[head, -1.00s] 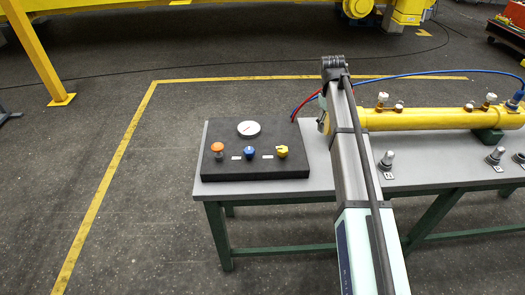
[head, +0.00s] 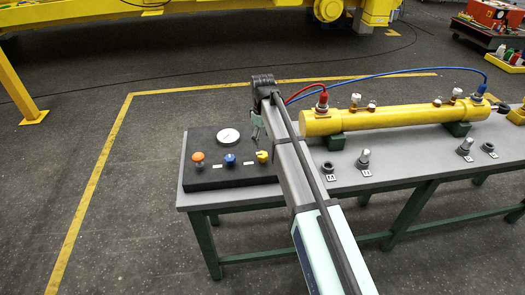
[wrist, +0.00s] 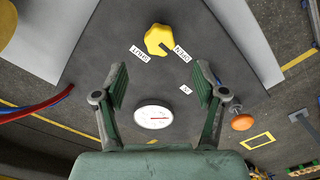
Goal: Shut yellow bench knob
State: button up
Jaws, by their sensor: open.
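The yellow bench knob (head: 262,156) sits at the right of the dark panel (head: 205,181) on the bench, beside my arm. In the wrist view the knob (wrist: 160,39) has a dark mark on its lower right side and white labels on both sides. My gripper (wrist: 162,84) is open and empty above the panel. The knob lies beyond the fingertips, near the top of the wrist view, and nothing touches it there. In the head view my gripper (head: 257,124) is partly hidden by my arm.
The panel also holds a blue knob (head: 230,159), an orange knob (head: 198,157) and a round gauge (head: 228,136). A yellow cylinder (head: 400,116) with red and blue hoses lies on the bench (head: 330,178) to the right, with metal fittings in front of it.

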aim_at(263, 155)
notch_tip(263, 155, down, 8)
jog(key=shift+r+p, duration=0.2)
jog(key=shift+p, duration=0.5)
jog(key=c, duration=1.2)
